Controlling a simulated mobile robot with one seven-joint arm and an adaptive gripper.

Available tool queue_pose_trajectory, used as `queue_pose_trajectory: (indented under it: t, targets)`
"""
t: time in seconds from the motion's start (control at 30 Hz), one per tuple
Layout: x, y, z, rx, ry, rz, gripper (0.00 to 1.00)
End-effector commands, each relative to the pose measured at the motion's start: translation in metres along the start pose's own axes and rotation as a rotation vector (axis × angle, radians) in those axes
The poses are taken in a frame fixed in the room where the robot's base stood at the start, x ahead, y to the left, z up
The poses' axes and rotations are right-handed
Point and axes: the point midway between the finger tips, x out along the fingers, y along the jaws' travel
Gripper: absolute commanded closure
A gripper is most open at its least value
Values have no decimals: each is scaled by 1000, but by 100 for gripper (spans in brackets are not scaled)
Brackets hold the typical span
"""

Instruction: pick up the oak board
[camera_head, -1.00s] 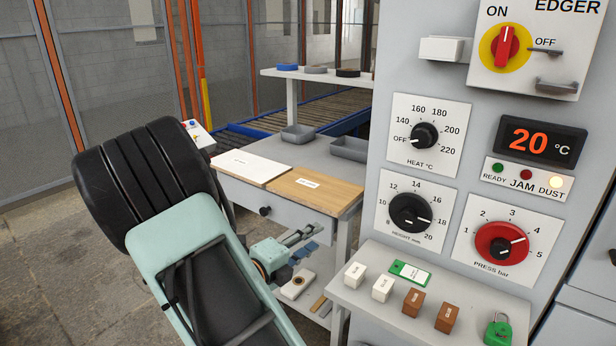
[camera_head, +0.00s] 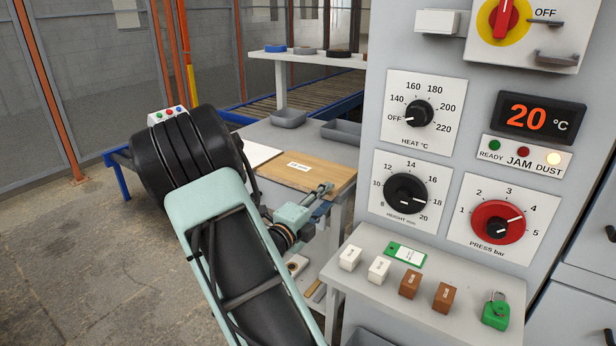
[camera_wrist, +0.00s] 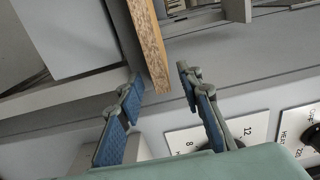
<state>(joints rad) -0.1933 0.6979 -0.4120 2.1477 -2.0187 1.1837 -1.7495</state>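The oak board (camera_head: 316,174) lies flat on the grey work table, with a small white label on top. My gripper (camera_head: 326,190) is at the table's front edge, close to the board's front right corner. In the wrist view the board (camera_wrist: 150,42) shows as a narrow speckled brown edge. My open gripper (camera_wrist: 160,76) has one blue-padded finger on each side of that edge, with gaps visible on both sides. I cannot tell how far the board reaches in between the fingers.
A white board (camera_head: 260,154) lies left of the oak board, partly hidden by my arm. Grey trays (camera_head: 342,131) stand behind. The edger machine (camera_head: 450,150) and its shelf with small blocks (camera_head: 378,269) stand close on the right.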

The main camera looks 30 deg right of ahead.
Motion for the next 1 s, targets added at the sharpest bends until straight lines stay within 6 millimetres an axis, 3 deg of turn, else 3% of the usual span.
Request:
queue_pose_trajectory:
  t: [0.33,0.63,1.0]
  targets:
    - [9,-1,0,0,0,-1,68]
    - [9,-1,0,0,0,-1,100]
    - [10,-4,0,4,1,-5,100]
